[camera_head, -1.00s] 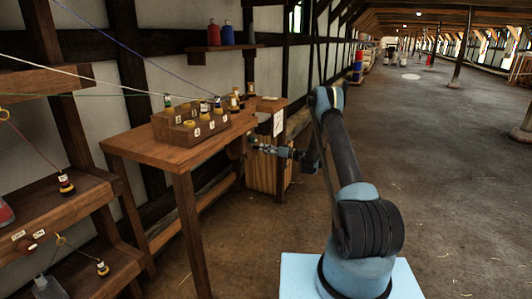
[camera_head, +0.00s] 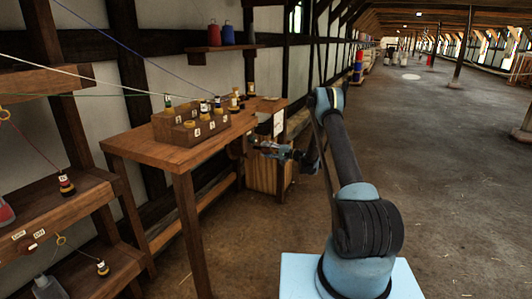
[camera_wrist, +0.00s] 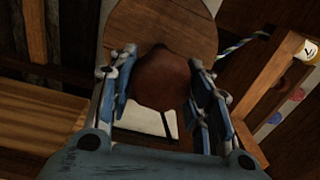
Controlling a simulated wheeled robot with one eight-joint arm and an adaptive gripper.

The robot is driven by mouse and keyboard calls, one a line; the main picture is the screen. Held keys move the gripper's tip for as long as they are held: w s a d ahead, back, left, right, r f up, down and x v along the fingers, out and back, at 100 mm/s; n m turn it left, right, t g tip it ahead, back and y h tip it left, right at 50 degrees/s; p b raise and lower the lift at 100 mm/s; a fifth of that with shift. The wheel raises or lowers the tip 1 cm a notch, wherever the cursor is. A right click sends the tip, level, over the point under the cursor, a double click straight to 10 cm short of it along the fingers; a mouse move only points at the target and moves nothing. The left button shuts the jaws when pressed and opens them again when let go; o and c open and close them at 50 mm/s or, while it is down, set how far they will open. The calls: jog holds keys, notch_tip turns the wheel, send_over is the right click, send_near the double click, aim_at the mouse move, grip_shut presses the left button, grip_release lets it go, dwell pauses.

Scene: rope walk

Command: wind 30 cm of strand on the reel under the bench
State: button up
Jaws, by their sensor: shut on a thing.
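In the wrist view my gripper (camera_wrist: 162,85) has its two fingers on either side of a rounded brown wooden knob (camera_wrist: 163,76) and is shut on it. Behind the knob is a round wooden disc (camera_wrist: 190,22), which looks like the side of the reel. A twisted strand (camera_wrist: 243,41) in blue, green and white runs right from the disc's edge toward a pale marked piece. In the head view my gripper (camera_head: 258,146) is at the far end of the bench (camera_head: 150,150), below its top. The reel is mostly hidden there.
A wooden block (camera_head: 196,130) with several small bobbins stands on the bench top. A wooden box (camera_head: 262,174) stands behind the gripper under the bench end. Shelves with tagged bobbins stand at left, and strands cross above. The floor to the right (camera_head: 445,190) is clear.

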jog(key=m, duration=0.7)
jog(key=shift+w+d+f, duration=0.1)
jog(key=shift+d+f, duration=0.05)
jog(key=shift+f, duration=0.05)
jog(key=m, duration=0.6)
jog(key=shift+m, duration=0.4)
jog(key=m, duration=1)
jog(key=shift+m, duration=0.3)
jog(key=o, duration=1)
jog(key=shift+c, duration=0.2)
jog(key=shift+o, duration=0.6)
jog(key=shift+s, duration=0.2)
